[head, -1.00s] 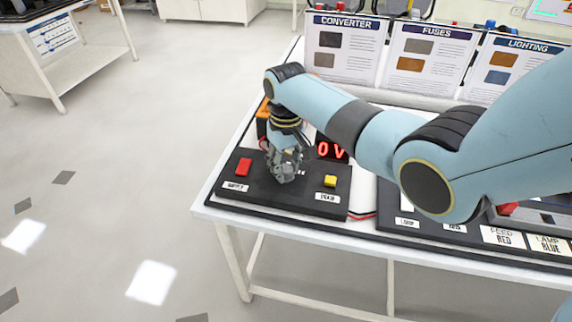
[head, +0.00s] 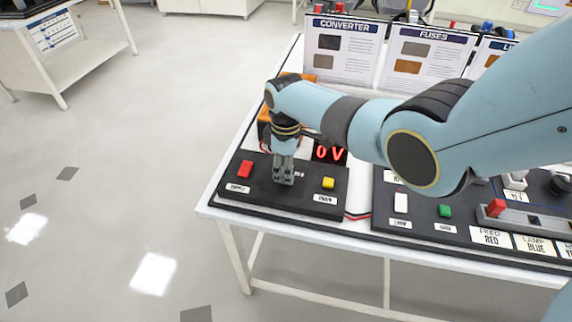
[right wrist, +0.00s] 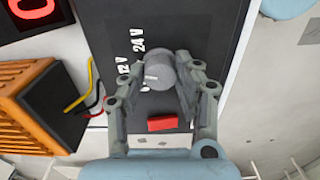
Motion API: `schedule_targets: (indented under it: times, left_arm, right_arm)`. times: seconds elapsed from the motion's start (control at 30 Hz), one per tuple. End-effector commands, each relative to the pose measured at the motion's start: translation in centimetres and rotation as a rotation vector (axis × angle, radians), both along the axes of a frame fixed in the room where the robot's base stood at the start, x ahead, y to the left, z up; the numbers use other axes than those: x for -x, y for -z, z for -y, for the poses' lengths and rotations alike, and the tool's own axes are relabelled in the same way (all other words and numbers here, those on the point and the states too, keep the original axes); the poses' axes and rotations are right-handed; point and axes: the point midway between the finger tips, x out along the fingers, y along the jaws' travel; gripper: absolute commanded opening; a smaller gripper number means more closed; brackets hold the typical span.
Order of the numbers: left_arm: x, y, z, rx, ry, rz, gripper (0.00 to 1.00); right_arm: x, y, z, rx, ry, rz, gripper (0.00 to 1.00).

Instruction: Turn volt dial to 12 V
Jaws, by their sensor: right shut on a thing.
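The volt dial (right wrist: 160,70) is a grey round knob with a white pointer line, seen in the right wrist view. The printed labels 24 V (right wrist: 139,42) and 12 V (right wrist: 122,75) stand to its left, with another label partly hidden below. The pointer line lies on the dial's left side, toward the lowest label. My right gripper (head: 284,182) points down on the black panel (head: 313,197) and hides the dial in the head view. In the right wrist view its fingers (right wrist: 167,76) are shut on the dial's sides. The red display (head: 330,153) reads 0 V. My left gripper is not in view.
A red switch (head: 245,169) and a yellow button (head: 328,183) flank my right gripper on the panel. An orange box (right wrist: 45,105) with yellow, black and red wires stands close by. Upright cards (head: 340,50) line the back. Floor is open at left.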

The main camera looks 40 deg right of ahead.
Motion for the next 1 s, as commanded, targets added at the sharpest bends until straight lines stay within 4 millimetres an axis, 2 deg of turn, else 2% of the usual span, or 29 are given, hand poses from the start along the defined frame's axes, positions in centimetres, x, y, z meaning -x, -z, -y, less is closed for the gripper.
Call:
schedule_targets:
  times: [0.43,1.0]
  left_arm:
    - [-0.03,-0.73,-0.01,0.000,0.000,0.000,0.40]
    - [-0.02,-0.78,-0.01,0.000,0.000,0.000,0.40]
  right_arm:
    - [0.00,-0.01,-0.03,-0.001,-0.229,-0.001,0.00]
    - [0.00,0.04,-0.03,-0.001,-0.263,0.001,0.00]
